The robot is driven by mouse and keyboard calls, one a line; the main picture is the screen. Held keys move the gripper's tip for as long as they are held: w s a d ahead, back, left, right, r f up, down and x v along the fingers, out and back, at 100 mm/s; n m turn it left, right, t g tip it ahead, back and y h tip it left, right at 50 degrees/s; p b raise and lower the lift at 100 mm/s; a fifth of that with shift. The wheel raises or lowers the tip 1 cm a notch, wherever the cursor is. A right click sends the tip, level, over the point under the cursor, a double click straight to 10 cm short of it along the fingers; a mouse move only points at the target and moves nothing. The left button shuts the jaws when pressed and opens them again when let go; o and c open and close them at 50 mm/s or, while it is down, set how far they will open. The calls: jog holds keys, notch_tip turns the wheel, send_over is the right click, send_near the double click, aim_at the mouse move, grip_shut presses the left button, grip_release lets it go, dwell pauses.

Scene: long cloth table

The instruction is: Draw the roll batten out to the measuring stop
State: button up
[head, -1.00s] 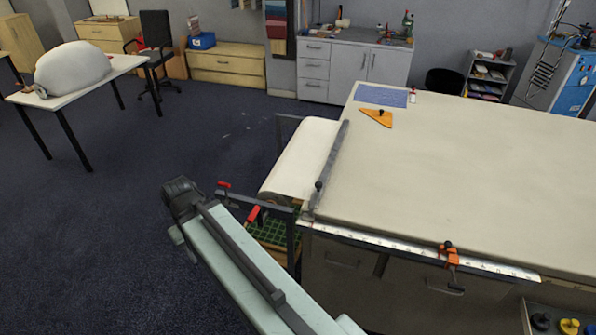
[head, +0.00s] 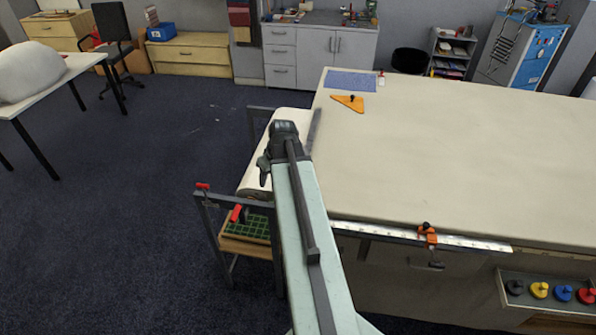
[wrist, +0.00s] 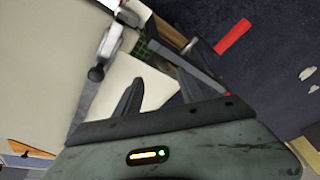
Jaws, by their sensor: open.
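The roll batten (head: 315,130) is a dark grey bar along the left edge of the cloth table; my arm hides its near part in the head view. In the wrist view the batten (wrist: 84,112) lies left of the fingers, with its round dark knob (wrist: 96,74) showing. My gripper (head: 264,170) is over the cloth roll (head: 252,180) at the table's left end. In the wrist view my gripper (wrist: 158,78) is open, fingers apart from the knob, with pale cloth behind them. The measuring stop, an orange clamp (head: 427,234), sits on the ruler (head: 465,242) at the table's front edge.
An orange triangle (head: 350,102) and a blue mat (head: 351,81) lie at the far left. The table's middle is clear.

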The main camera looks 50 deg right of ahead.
jog(key=s+d+r+t+h, duration=0.15)
jog(key=s+d, duration=0.35)
jog(key=d, duration=0.6)
jog(key=shift+m+g+y, duration=0.25)
jog(key=shift+m+g, duration=0.05)
jog(key=shift+g, duration=0.05)
jog(key=b+x, duration=0.7)
jog(key=shift+f, duration=0.35)
jog(key=shift+w+r, duration=0.1)
grip_shut()
